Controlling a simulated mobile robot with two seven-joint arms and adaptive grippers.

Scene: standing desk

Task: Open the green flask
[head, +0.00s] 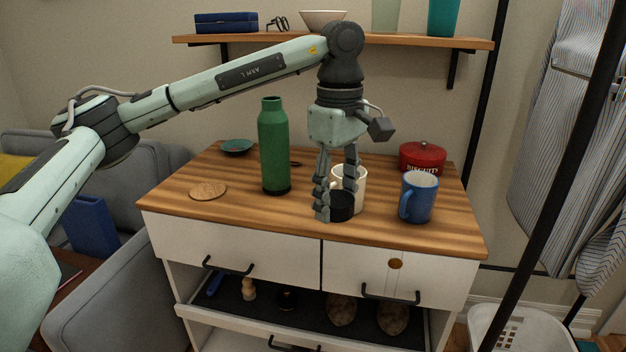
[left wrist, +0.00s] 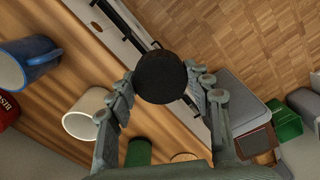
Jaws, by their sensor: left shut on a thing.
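The green flask (head: 273,150) stands upright on the wooden desktop, left of my left gripper. Its neck is bare, with no cap on it. My left gripper (head: 336,200) points down near the front of the desktop, shut on a black round cap (head: 341,208). The cap also shows between the fingertips in the left wrist view (left wrist: 160,78). I cannot tell whether the cap touches the desktop. Part of the flask (left wrist: 139,152) shows at the bottom of the left wrist view. My right gripper is in neither view.
A white mug (head: 359,186) stands just behind the gripper, partly hidden by its fingers. A blue mug (head: 419,199) and a red biscuit tin (head: 422,158) are to the right. A cork coaster (head: 208,191) lies at left. An open drawer (head: 300,322) juts out below.

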